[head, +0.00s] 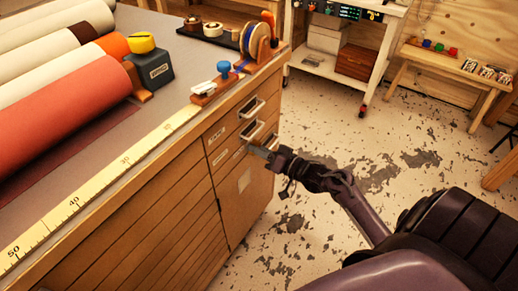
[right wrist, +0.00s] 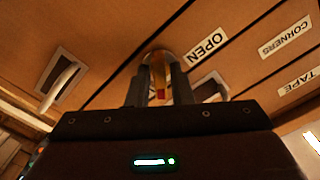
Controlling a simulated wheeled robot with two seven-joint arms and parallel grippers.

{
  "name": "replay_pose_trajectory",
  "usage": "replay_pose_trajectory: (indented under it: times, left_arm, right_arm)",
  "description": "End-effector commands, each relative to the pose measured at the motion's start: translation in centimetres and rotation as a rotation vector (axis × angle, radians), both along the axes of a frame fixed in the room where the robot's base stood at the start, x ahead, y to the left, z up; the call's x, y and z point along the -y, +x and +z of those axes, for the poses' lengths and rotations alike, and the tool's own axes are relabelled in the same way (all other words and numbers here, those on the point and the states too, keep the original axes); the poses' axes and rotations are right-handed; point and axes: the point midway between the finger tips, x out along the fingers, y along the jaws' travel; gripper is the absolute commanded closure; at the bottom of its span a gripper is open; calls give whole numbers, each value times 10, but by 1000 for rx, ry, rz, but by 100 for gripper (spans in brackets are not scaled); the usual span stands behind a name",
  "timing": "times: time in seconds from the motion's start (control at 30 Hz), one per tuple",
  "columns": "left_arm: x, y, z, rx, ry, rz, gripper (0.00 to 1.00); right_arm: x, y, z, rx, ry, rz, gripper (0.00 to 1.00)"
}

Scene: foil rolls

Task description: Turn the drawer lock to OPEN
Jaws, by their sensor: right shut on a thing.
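The drawer lock (right wrist: 159,72) shows in the right wrist view as a brass-coloured piece with a red end, set in a round plate on the wooden drawer front. My right gripper (right wrist: 160,92) is shut on it, with one dark finger on each side. The OPEN label (right wrist: 206,46) is to the right of the lock. In the head view my right gripper (head: 262,151) reaches the cabinet's drawer front from the right and hides the lock. My left gripper is not in view.
The CORNERS label (right wrist: 285,37) and TAPE label (right wrist: 299,89) are further right. Rolls (head: 70,110) lie on the cabinet top. The floor (head: 330,130) right of the cabinet is open.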

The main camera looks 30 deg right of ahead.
Motion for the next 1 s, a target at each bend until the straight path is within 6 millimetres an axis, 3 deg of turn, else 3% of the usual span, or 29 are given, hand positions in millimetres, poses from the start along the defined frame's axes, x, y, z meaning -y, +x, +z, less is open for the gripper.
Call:
replay_pose_trajectory:
  times: [0.2, 1.0]
  left_arm:
    - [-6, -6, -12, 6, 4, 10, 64]
    - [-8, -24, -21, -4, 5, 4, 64]
  right_arm:
    - [0, 0, 1, 67, -165, 1, 100]
    - [0, 0, 0, 360, -871, 1, 100]
